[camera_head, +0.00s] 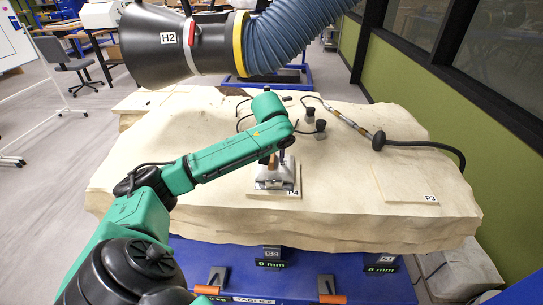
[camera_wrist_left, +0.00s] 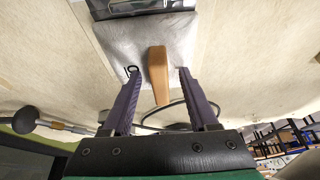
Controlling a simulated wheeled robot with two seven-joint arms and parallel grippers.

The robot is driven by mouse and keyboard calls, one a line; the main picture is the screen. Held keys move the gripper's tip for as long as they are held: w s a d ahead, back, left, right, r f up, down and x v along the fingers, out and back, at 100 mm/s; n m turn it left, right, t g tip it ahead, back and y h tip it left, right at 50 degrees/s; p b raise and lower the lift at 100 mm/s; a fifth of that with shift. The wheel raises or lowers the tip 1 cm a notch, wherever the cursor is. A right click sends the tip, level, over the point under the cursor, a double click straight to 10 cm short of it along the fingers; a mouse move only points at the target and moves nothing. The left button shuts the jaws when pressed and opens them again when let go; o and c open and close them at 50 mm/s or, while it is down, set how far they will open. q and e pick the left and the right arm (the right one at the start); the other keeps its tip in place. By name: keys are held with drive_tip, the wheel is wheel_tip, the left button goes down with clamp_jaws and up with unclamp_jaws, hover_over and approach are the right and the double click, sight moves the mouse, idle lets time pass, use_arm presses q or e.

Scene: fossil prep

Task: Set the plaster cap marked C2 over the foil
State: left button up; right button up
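My left gripper (camera_head: 276,158) is over the pad marked P4 on the pale rock slab. In the left wrist view its two fingers (camera_wrist_left: 158,76) are spread, with a brown wooden handle (camera_wrist_left: 157,68) between them and a gap on each side. A tag that seems to read C2 (camera_head: 270,254) is on a dark block at the slab's front edge. I cannot clearly make out a plaster cap. My right gripper is not in view.
A large black hood marked H2 (camera_head: 168,42) with a blue hose hangs above the slab's back left. A cabled tool (camera_head: 350,124) and small dark-topped pots (camera_head: 320,130) lie behind. Pad P3 (camera_head: 405,183) is bare.

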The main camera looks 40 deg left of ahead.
use_arm(q)
drive_tip(key=shift+r, duration=0.1)
drive_tip(key=v, duration=1.4)
drive_tip(key=shift+s+d+r+p, duration=0.15)
drive_tip(key=shift+p, duration=0.3)
